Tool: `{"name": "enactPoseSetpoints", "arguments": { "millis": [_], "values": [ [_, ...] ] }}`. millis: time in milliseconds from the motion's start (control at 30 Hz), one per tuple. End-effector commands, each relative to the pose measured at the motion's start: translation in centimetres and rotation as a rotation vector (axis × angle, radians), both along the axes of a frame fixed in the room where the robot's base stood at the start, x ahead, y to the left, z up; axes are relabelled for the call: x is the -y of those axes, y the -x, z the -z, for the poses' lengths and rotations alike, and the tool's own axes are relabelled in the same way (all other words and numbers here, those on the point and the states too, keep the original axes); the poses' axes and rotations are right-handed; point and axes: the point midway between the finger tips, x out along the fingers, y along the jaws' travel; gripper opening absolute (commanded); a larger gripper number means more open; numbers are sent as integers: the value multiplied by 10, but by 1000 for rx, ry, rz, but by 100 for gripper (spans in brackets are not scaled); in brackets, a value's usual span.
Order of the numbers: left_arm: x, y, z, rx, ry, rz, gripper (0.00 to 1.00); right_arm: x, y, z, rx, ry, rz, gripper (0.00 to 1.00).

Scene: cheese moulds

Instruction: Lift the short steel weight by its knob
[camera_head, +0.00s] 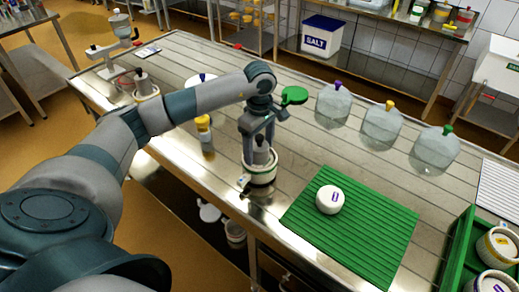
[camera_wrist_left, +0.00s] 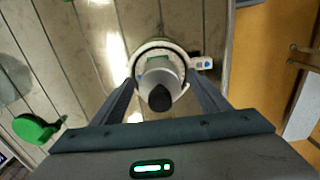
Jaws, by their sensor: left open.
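In the head view the gripper hides the knob. Another steel weight (camera_head: 141,78) with a dark knob stands in a mould at the far left. My right gripper is out of view.
A green mat (camera_head: 370,235) with a white round cheese mould (camera_head: 330,199) lies right of the weight. A yellow-capped bottle (camera_head: 205,134) stands to its left. Several clear jugs (camera_head: 380,125) stand behind. A green crate (camera_head: 459,255) is at the right edge. The table's middle is mostly clear.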

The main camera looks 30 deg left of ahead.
Motion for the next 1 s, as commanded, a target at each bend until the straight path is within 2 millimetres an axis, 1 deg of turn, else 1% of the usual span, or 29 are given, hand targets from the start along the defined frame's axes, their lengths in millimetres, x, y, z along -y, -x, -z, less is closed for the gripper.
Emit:
{"name": "enactPoseSetpoints", "arguments": {
  "millis": [67, 100, 167, 200, 267, 300, 333, 567, 733, 867, 1000],
  "values": [
    [0, 0, 0, 0, 0, 0, 69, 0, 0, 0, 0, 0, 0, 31],
    [0, 0, 0, 0, 0, 0, 59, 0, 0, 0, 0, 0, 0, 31],
    [0, 0, 0, 0, 0, 0, 45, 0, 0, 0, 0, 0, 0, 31],
    [0, 0, 0, 0, 0, 0, 35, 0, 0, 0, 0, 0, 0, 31],
    [0, 0, 0, 0, 0, 0, 21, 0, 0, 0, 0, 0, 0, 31],
    [0, 0, 0, 0, 0, 0, 11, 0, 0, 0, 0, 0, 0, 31],
    [0, 0, -1, 2, 0, 0, 8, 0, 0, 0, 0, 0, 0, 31],
    [0, -1, -1, 2, 0, 0, 8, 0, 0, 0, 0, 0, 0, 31],
    [0, -1, -5, 3, 0, 0, 8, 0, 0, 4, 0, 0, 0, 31],
    [0, -2, -14, 6, 0, 1, 8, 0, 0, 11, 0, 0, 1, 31],
    [0, -2, -30, 6, 0, 1, 8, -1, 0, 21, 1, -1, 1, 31]
  ]
}}
